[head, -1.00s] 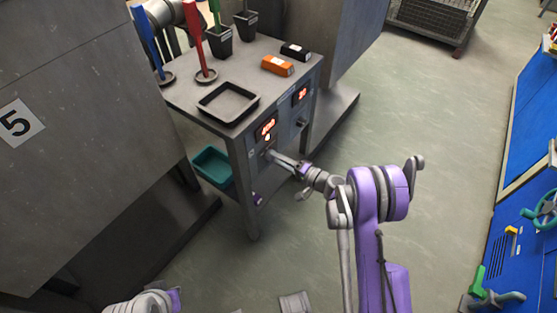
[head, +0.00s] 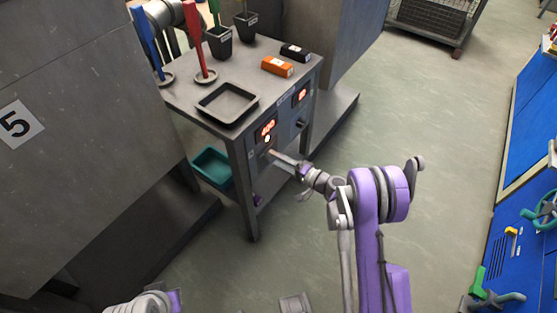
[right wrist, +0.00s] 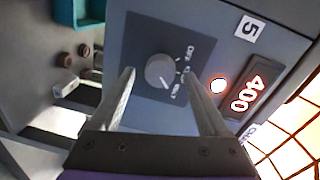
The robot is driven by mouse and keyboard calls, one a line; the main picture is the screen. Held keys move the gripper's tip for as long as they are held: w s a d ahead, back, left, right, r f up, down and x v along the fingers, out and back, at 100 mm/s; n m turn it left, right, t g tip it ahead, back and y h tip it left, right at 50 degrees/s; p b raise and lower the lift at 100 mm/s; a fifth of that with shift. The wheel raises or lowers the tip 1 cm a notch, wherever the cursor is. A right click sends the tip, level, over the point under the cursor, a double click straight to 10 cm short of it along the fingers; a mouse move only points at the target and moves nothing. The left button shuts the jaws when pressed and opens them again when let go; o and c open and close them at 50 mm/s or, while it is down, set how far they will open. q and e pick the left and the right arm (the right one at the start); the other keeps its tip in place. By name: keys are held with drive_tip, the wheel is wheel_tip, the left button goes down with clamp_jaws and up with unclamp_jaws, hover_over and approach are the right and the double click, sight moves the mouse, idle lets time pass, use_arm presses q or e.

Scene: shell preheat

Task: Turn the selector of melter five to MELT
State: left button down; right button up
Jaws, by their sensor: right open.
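Melter five's selector is a round grey knob (right wrist: 160,71) on a dark plate marked OFF and MELT, in the right wrist view. A light mark on its rim seems to lie toward the MELT side, but is too small to be sure. A label 5 (right wrist: 249,28), a lit lamp (right wrist: 218,86) and a display reading 400 (right wrist: 246,94) are beside it. In the head view the same display (head: 265,128) glows on the cart's front. My right gripper (head: 272,154) is open at this panel, its fingers on either side of the knob; contact is unclear. My left gripper is not seen.
The cart top holds an empty black tray (head: 228,103), orange (head: 277,66) and black (head: 295,52) blocks, and dark cups. A teal bin (head: 211,167) is below. A large cabinet marked 5 (head: 70,140) stands left. The floor right of the cart is clear.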

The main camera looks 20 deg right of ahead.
drive_tip(key=v, duration=1)
drive_tip(key=shift+s+d+p, duration=0.2)
drive_tip(key=shift+d+p, duration=0.05)
drive_tip(key=shift+p, duration=0.2)
